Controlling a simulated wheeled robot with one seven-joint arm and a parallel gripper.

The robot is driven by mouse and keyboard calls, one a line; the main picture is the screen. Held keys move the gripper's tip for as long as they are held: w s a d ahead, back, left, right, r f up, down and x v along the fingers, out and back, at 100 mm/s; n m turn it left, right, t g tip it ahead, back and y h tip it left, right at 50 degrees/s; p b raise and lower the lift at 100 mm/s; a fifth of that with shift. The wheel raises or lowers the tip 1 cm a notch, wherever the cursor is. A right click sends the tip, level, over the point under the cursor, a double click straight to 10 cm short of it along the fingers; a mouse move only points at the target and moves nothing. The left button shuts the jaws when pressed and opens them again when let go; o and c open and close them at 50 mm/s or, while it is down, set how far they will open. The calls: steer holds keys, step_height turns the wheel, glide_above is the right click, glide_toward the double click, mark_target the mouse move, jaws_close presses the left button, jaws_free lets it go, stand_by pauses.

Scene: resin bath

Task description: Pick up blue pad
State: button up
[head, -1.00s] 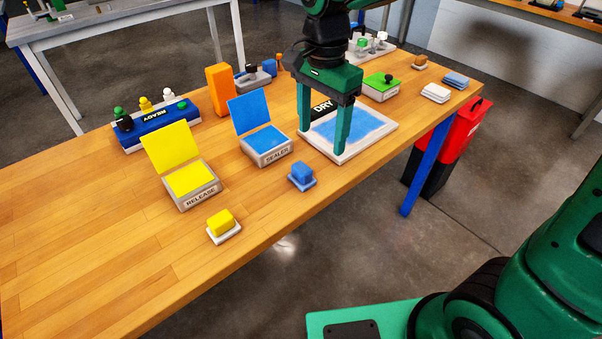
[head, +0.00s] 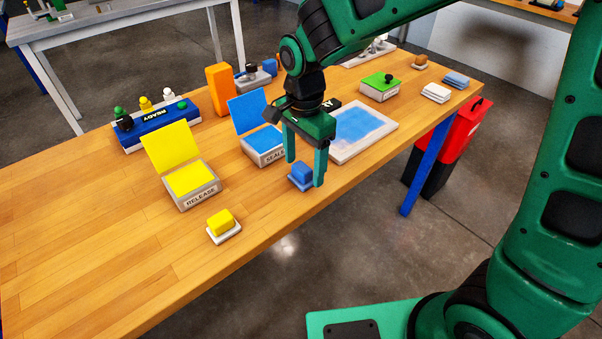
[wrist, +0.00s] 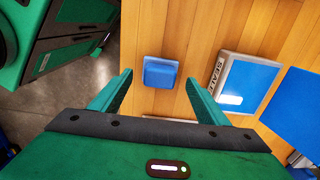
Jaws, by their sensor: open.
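The blue pad (head: 302,173) is a small blue block on a lighter blue base, resting on the wooden table near its front edge. It also shows in the wrist view (wrist: 160,73), ahead of the fingers and between their lines. My gripper (head: 305,172) is open and empty, with its two green fingers above and about the pad in the head view. In the wrist view my gripper (wrist: 160,90) has its fingers spread wider than the pad. I cannot tell the exact height of the fingertips over the pad.
The sealer box (head: 262,146) with its raised blue lid stands behind the pad. The white-framed blue panel (head: 362,130) lies to the right. The yellow release box (head: 190,182) and a yellow pad (head: 221,223) are to the left.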

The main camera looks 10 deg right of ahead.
steer(key=shift+f, duration=0.7)
steer(key=shift+c, duration=0.6)
steer(key=c, duration=1.1)
steer(key=shift+r, duration=0.6)
step_height(320, 180, up, 3)
steer(key=shift+f, duration=0.1)
steer(key=s+a+r, duration=0.4)
steer(key=s+a, duration=0.1)
steer(key=s+a+r, duration=0.3)
steer(key=shift+s, duration=0.25)
